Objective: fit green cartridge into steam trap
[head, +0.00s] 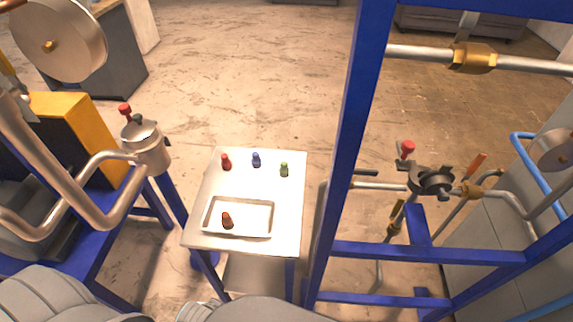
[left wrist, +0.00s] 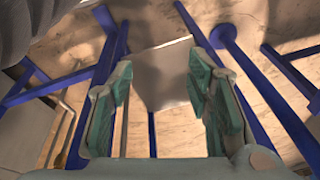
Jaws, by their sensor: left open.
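The green cartridge (head: 284,170) stands upright near the right edge of a small metal table (head: 290,215), at the right end of a row. A dark round fitting (head: 432,180) on the pipe inside the blue frame at right looks like the steam trap; whether its socket is empty is too small to tell. My left gripper (left wrist: 160,105) is open with nothing between its fingers in the left wrist view. A pale panel lies beyond the fingers, and no cartridge shows there. In the head view neither gripper can be made out.
A red cartridge (head: 226,162) and a blue cartridge (head: 256,159) stand beside the green one. A white tray (head: 252,203) holds a brownish-red cartridge (head: 227,220). A blue frame post (head: 345,150) rises between table and fitting. A metal canister (head: 148,150) with pipes stands left.

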